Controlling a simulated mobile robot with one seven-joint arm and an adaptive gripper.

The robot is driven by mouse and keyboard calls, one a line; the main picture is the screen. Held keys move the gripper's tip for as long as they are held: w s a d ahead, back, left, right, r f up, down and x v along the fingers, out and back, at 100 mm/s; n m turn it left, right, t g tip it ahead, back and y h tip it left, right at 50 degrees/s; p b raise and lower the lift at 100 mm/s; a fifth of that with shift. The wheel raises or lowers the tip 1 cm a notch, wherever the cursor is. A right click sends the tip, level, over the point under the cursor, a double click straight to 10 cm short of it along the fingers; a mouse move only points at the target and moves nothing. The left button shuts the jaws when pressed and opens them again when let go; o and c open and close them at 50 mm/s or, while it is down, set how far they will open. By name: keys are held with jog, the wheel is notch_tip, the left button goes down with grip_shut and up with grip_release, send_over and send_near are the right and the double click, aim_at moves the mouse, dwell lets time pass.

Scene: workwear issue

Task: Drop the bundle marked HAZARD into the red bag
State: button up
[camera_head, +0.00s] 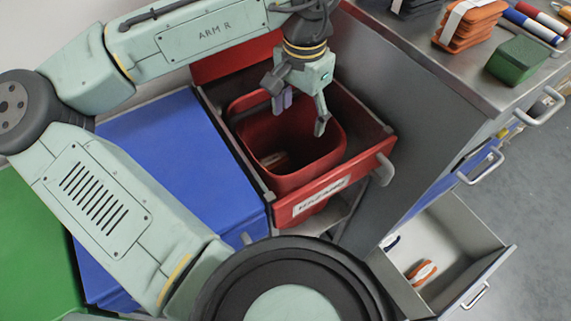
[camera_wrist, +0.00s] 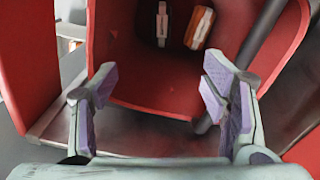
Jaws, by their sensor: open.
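A red open-topped bag or bin (camera_head: 335,150) stands in the pulled-out red compartment, and its inner wall fills much of the wrist view (camera_wrist: 150,88). My gripper (camera_head: 299,107) is over its mouth, open and empty, with the fingers apart in the wrist view (camera_wrist: 160,88). On the bag's floor lie an orange banded bundle (camera_wrist: 204,28) and a dark banded bundle (camera_wrist: 162,32). An orange bundle with a white band (camera_head: 470,24) rests on the metal counter. I cannot read a HAZARD mark on any bundle.
A white label (camera_head: 320,195), hard to read, is on the red front. Blue (camera_head: 175,150) and green (camera_head: 30,250) lids are at left. An open drawer (camera_head: 450,235) at lower right holds an orange bundle (camera_head: 421,272). A green block (camera_head: 517,60) and markers are on the counter.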

notch_tip(320, 180, up, 12)
jog(key=shift+f, duration=0.2)
dwell(0.5)
